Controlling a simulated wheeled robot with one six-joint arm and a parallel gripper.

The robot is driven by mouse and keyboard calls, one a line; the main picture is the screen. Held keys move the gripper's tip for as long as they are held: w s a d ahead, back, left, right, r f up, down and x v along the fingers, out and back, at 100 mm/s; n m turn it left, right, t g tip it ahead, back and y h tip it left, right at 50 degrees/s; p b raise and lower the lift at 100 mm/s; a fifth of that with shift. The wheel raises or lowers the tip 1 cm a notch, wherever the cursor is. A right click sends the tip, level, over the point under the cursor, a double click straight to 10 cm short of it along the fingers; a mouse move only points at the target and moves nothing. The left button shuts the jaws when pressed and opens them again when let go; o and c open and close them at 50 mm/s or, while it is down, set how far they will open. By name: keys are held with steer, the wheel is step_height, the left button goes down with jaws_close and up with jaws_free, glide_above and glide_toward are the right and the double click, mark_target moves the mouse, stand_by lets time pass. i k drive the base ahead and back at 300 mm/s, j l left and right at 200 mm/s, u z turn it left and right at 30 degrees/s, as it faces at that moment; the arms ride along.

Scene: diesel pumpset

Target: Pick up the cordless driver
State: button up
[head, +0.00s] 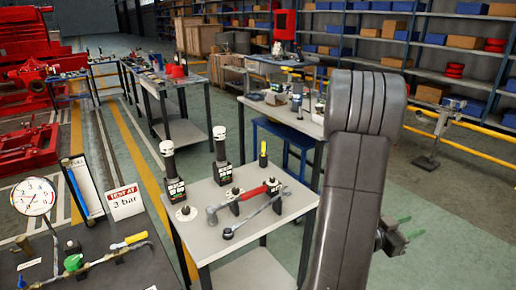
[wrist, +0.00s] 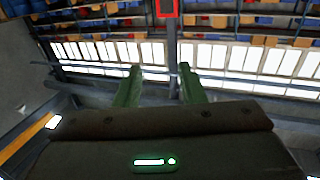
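Two similar upright black tools with pale tops and green-marked lower bodies, a left one (head: 173,180) and a right one (head: 221,160), stand on the near grey table (head: 205,193). I cannot tell for certain whether either is the cordless driver. My gripper (head: 409,226) is right of my dark arm in the head view, well away from these tools. In the wrist view its two green fingers (wrist: 160,68) are apart with nothing between them. The wrist view shows shelves and bright windows, not the table.
A gauge (head: 34,197) and a "TEST AT 3 bar" sign (head: 125,201) stand at left.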

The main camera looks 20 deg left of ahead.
mark_target(219, 133)
steer(key=i+u, duration=0.15)
steer(key=u, duration=0.3)
steer(key=i+u, duration=0.15)
steer(key=u, duration=0.3)
steer(key=i+l+u, duration=0.15)
steer(key=u, duration=0.3)
steer(key=i+l+u, duration=0.1)
steer(key=u, duration=0.4)
steer(key=i+l+u, duration=0.35)
steer(key=u, duration=0.15)
